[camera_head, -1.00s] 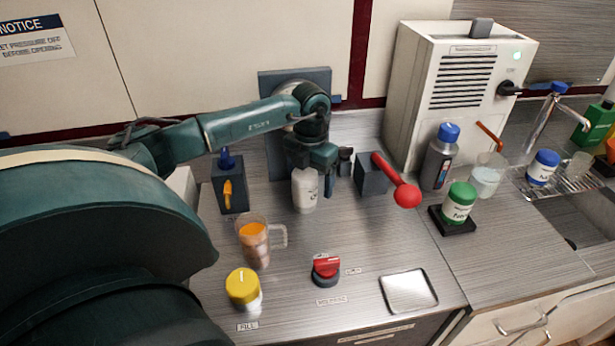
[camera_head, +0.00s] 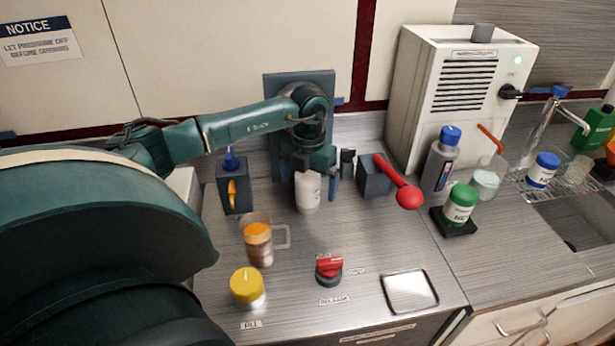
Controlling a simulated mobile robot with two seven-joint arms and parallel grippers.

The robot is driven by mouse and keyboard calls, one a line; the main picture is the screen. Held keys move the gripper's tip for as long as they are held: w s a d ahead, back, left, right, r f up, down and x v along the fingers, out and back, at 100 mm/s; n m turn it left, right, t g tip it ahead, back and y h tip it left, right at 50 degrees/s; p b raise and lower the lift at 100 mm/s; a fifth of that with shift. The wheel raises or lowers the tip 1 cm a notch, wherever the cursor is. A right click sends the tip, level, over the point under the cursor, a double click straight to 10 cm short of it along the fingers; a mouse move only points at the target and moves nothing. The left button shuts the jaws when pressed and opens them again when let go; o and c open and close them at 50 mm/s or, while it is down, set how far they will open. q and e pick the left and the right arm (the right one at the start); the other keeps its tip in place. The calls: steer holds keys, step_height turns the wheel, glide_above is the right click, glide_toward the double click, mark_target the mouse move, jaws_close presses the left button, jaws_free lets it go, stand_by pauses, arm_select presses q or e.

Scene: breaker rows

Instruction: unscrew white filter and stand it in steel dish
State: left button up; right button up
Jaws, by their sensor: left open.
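The white filter (camera_head: 308,194) hangs upright below my left gripper (camera_head: 308,168), in front of a dark grey wall panel (camera_head: 300,84). My left gripper is open, with its fingers around or just above the filter's top. The filter's upper end and its mount are hidden by the gripper. The steel dish (camera_head: 410,291) is a shallow, empty square tray lying at the front right of the counter. My right gripper is not in view.
A red-knobbed lever (camera_head: 408,196) juts out right of the filter. A clear jug (camera_head: 258,244), a yellow-capped jar (camera_head: 247,288) and a red knob (camera_head: 329,270) stand in front. A blue-and-orange valve block (camera_head: 234,187) is at left. Counter around the dish is clear.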

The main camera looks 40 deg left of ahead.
arm_select(q)
steer(key=shift+w+a+r+m+t, duration=0.1)
steer(key=shift+a+r+m+t, duration=0.05)
steer(key=shift+a+m, duration=0.25)
steer(key=shift+w+a+r+m+t, duration=0.15)
steer(key=shift+a+m, duration=0.15)
steer(key=shift+a, duration=0.2)
steer(key=shift+a+m+b, duration=0.15)
steer(key=shift+m+b, duration=0.25)
steer(key=shift+m, duration=0.4)
steer(key=m, duration=0.1)
steer(key=w+f+m, duration=0.1)
steer(key=m, duration=0.1)
steer(key=shift+b, duration=0.35)
steer(key=shift+d+m, duration=0.25)
steer(key=shift+m, duration=0.65)
steer(key=m+b, duration=0.1)
steer(key=m, duration=0.2)
steer(key=shift+s+d, duration=0.1)
steer(key=shift+s, duration=0.1)
steer(key=m, duration=0.3)
steer(key=shift+w, duration=0.1)
steer(key=shift+d+m+b, duration=0.1)
steer(key=shift+m+b, duration=0.25)
steer(key=shift+m, duration=0.95)
steer(key=shift+c, duration=0.4)
